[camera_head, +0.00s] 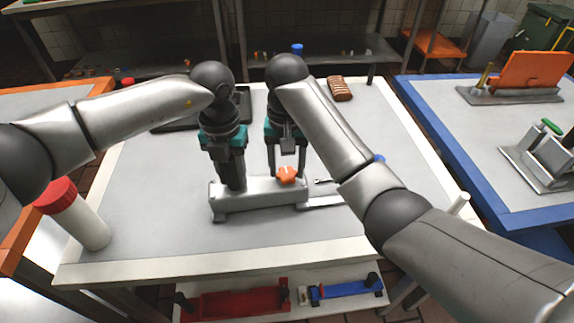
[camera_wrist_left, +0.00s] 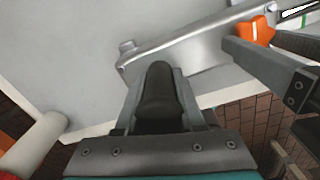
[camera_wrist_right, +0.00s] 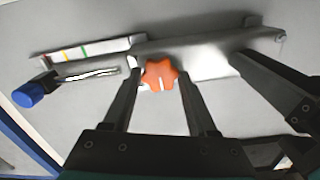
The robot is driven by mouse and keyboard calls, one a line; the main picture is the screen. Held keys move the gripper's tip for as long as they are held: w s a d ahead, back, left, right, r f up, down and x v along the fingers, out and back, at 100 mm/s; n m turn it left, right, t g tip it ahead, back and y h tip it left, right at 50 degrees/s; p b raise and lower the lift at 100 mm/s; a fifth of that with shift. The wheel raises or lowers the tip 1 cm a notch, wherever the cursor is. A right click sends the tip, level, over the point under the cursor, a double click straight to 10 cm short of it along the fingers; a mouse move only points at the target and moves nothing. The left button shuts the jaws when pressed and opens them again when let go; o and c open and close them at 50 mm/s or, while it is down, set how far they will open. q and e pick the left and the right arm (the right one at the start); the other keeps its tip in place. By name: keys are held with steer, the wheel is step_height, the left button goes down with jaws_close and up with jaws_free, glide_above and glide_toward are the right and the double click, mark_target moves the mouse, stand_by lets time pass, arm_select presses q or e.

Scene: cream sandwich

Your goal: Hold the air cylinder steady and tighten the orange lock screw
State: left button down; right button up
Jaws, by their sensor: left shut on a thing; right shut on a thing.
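The air cylinder (camera_head: 262,193) is a long grey metal body lying on the table, with a dark post (camera_wrist_left: 157,92) at its left part. My left gripper (camera_head: 232,185) is shut on this dark post, which sits between its fingers in the left wrist view. The orange lock screw (camera_head: 287,175) is a lobed knob at the right end of the cylinder. It also shows in the right wrist view (camera_wrist_right: 160,74) and the left wrist view (camera_wrist_left: 257,31). My right gripper (camera_wrist_right: 157,82) reaches down from above, its fingers on either side of the screw, shut on it.
A white bottle with a red cap (camera_head: 78,217) stands at the table's left. A strip with coloured marks (camera_wrist_right: 75,54) and a blue-ended tool (camera_wrist_right: 30,94) lie beside the cylinder. A brown ridged item (camera_head: 340,88) and a dark tray (camera_head: 170,125) are farther back.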

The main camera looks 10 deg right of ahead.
mark_target(287, 173)
steer(key=shift+w, duration=0.1)
stand_by(0.4)
steer(key=o, duration=1.4)
steer(key=shift+d+r, duration=0.1)
steer(key=shift+r, duration=5.9)
arm_select(q)
steer(key=shift+c, duration=1.8)
jaws_free()
